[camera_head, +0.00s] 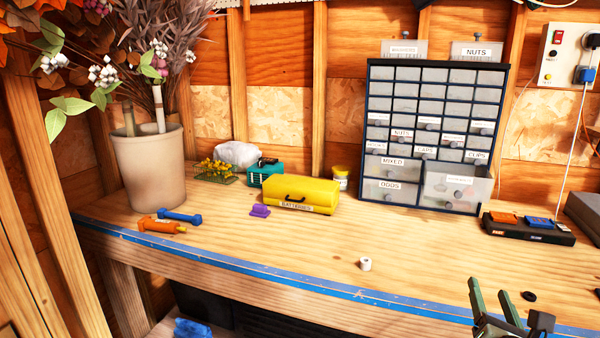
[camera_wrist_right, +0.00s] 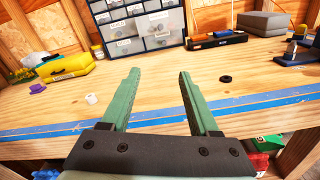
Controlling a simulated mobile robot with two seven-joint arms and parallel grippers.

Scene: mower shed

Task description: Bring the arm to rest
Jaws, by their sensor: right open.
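My right gripper (camera_head: 490,297) is at the lower right of the head view, by the front edge of the workbench (camera_head: 290,245). In the right wrist view its two green fingers (camera_wrist_right: 156,92) are spread apart with nothing between them. A white cylindrical piece (camera_head: 365,264) stands on the bench to the left of the gripper; it also shows in the wrist view (camera_wrist_right: 92,99). A small black ring (camera_head: 528,296) lies on the bench just right of the fingers. My left gripper is in neither view.
A drawer cabinet (camera_head: 435,135), a yellow batteries case (camera_head: 300,195) and a plant pot (camera_head: 150,165) stand along the back. A black tray (camera_head: 530,228) sits at right. Orange (camera_head: 160,226) and blue (camera_head: 180,215) tools lie at left. The bench's front middle is mostly clear.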

